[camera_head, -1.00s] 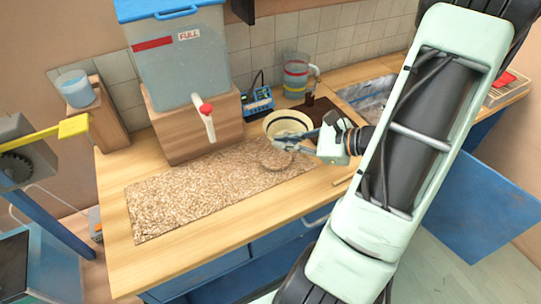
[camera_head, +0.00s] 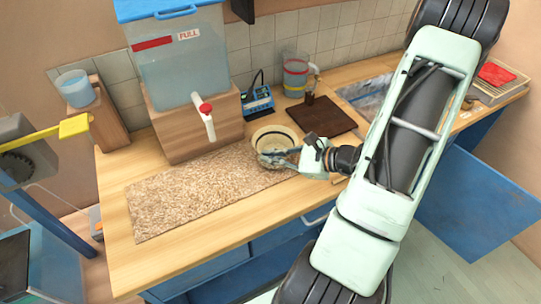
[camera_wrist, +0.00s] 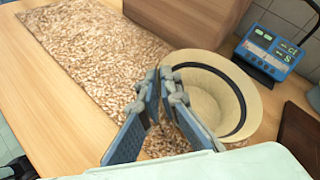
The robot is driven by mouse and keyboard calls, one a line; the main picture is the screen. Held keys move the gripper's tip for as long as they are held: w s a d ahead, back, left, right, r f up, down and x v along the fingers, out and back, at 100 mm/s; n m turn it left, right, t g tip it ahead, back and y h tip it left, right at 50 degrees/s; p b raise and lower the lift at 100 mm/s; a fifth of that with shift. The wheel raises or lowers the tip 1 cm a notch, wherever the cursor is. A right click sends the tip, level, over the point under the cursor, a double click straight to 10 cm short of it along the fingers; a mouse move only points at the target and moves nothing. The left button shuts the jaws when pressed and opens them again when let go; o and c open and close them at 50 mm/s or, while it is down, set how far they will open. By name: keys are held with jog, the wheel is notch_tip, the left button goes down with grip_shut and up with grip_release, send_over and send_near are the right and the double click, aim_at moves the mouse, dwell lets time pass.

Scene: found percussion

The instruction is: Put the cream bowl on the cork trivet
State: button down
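The cream bowl (camera_head: 269,131), with a dark band inside its rim, is at the right end of the speckled mat in the head view. It also shows in the wrist view (camera_wrist: 238,85). My gripper (camera_head: 290,154) is at the bowl's near side; in the wrist view its blue fingers (camera_wrist: 160,78) close at the bowl's left rim, which appears pinched between them.
The speckled mat (camera_head: 195,192) covers the counter's front left. A wooden block (camera_head: 190,135) carries a water tank (camera_head: 185,65). A blue device (camera_head: 257,102), a measuring jug (camera_head: 295,75) and a dark board (camera_head: 325,121) stand behind and right of the bowl. Bare counter (camera_head: 200,235) runs along the front.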

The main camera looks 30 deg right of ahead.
jog(key=c, duration=2.2)
grip_release()
jog(key=shift+o, duration=0.2)
jog(key=shift+r, duration=0.1)
jog(key=b+v, duration=0.1)
jog(key=v, duration=1.1)
jog(key=shift+d, duration=0.1)
